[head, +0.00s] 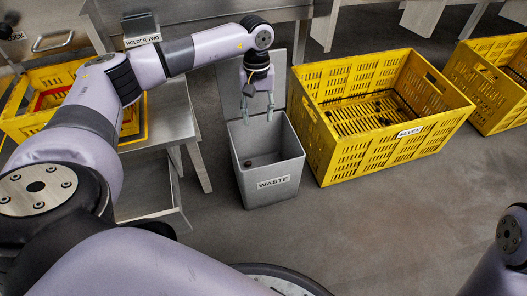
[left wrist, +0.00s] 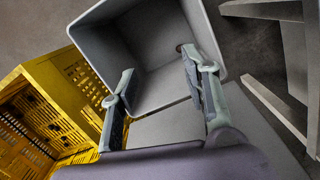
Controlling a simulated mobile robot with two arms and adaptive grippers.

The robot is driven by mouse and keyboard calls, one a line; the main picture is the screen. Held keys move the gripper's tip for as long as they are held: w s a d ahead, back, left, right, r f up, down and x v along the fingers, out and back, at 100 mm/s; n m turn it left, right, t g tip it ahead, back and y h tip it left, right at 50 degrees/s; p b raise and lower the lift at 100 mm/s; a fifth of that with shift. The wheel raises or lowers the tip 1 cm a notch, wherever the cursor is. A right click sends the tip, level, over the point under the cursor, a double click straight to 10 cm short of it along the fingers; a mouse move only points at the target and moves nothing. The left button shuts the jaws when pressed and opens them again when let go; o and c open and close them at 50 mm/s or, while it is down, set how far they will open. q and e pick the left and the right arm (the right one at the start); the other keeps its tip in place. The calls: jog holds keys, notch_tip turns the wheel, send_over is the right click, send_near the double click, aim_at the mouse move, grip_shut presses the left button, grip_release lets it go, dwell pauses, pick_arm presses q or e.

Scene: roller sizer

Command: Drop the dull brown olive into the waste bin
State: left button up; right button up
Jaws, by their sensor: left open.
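The grey waste bin (head: 285,172) stands on the floor at the middle of the head view, open at the top and labelled WASTE. It fills the upper middle of the left wrist view (left wrist: 208,30). My left gripper (head: 257,115) points down over the bin's rear part. In the left wrist view its fingers (left wrist: 158,66) are spread with nothing between them. A small brown olive (head: 248,163) shows inside the bin. In the left wrist view it is a brown spot (left wrist: 180,48) beside one fingertip, partly covered. My right gripper is not in view.
A yellow crate (head: 345,165) labelled SEVEN, with several dark olives, stands right of the bin. Another yellow crate (head: 492,100) is at the far right. A metal table (head: 172,115) with a yellow crate (head: 25,122) is at left. The floor in front is clear.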

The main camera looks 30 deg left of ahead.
pick_arm(q)
notch_tip(320, 180, up, 10)
jog(key=shift+w+a+f, duration=0.25)
jog(key=shift+w+a, duration=0.05)
jog(key=shift+w, duration=0.15)
